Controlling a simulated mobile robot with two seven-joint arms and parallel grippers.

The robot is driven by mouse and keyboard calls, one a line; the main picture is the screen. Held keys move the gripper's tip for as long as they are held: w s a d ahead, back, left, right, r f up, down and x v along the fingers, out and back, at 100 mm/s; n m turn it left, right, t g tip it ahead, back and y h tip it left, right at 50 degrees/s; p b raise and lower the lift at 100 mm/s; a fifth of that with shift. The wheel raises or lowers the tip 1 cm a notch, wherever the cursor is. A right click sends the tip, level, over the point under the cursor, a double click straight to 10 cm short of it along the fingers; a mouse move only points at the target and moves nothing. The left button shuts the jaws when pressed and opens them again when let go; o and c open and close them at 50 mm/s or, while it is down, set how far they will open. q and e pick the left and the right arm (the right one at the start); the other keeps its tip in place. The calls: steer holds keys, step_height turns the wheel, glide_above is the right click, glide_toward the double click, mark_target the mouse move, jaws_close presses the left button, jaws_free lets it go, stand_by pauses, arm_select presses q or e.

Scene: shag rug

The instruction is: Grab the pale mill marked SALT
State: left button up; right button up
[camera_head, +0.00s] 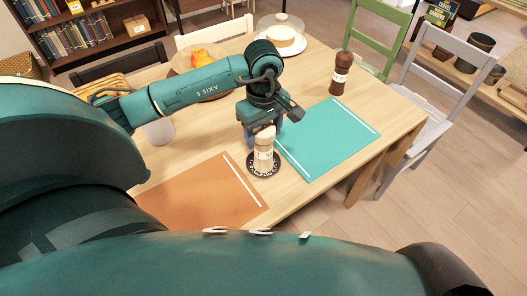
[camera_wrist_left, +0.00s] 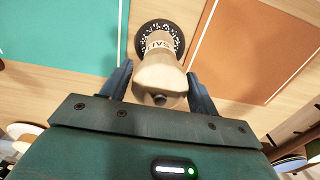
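The pale wooden mill (camera_head: 264,150) stands upright on a dark speckled round coaster (camera_head: 263,171) on the table. In the left wrist view the mill (camera_wrist_left: 160,72) shows a band with partly visible lettering that looks like SALT. A dark brown mill (camera_head: 339,74) with a pale label stands farther right. My right gripper is not in view.
A teal placemat (camera_head: 328,140) lies right of the pale mill and an orange-brown placemat (camera_head: 205,192) lies left. A glass dome over a cake (camera_head: 283,38) and a bowl of fruit (camera_head: 203,58) stand at the back. Chairs surround the wooden table.

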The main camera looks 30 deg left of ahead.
arm_select(q)
steer(key=c, duration=1.2)
